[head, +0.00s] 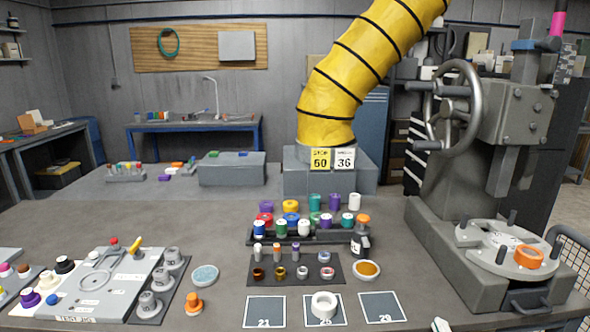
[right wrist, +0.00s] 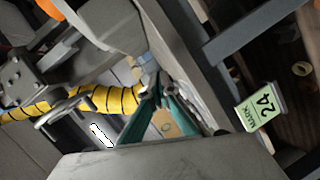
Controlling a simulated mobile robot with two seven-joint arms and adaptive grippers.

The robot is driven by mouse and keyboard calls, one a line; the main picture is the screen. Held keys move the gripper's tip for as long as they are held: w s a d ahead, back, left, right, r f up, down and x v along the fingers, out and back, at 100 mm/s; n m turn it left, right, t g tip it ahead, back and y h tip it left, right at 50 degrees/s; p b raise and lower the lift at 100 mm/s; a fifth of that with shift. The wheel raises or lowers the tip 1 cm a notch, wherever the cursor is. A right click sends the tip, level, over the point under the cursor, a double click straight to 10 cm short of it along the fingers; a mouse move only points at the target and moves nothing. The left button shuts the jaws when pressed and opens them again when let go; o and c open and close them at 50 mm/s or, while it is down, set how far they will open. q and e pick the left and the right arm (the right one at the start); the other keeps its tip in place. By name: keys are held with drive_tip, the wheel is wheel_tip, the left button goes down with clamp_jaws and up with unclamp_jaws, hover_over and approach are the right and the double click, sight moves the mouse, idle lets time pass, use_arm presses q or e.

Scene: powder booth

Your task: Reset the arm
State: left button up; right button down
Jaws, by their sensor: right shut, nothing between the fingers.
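My right gripper (right wrist: 158,90) shows in the right wrist view with its two dark green fingers converging, tips together. It is shut and I see nothing held between the tips. Its tips appear in front of the workbench and machine area, with the yellow hose (right wrist: 95,100) behind to the left; the distance cannot be told. In the head view only a small pale piece at the bottom edge, right of centre, may belong to my right arm. My left gripper is in neither view.
The bench holds several spools and bottles in a dark rack (head: 300,238), numbered cards (head: 264,312), a grey panel (head: 95,285) at left and a handwheel machine (head: 470,110) at right. A green-white tag (right wrist: 260,107) hangs at right in the wrist view. Bare benchtop lies left of the rack.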

drive_tip(key=s+d+f+m+g+h, duration=0.1)
drive_tip(key=s+d+f+m+g, duration=0.2)
drive_tip(key=s+f, duration=0.5)
drive_tip(key=s+d+f+m+g, duration=0.1)
drive_tip(key=s+d+f+g, duration=0.35)
drive_tip(key=s+f, duration=0.4)
drive_tip(key=a+f+m+t+y, duration=0.1)
drive_tip(key=a+f+y, duration=0.2)
drive_tip(key=a+f, duration=0.2)
drive_tip(key=a+f+m+t+y, duration=0.1)
drive_tip(key=a+f+y, duration=0.3)
drive_tip(key=a, duration=0.8)
wheel_tip(320, 180, down, 3)
drive_tip(key=shift+w+a+r+m+t, duration=0.2)
drive_tip(key=shift+w+m+t, duration=0.2)
drive_tip(key=shift+t, duration=0.25)
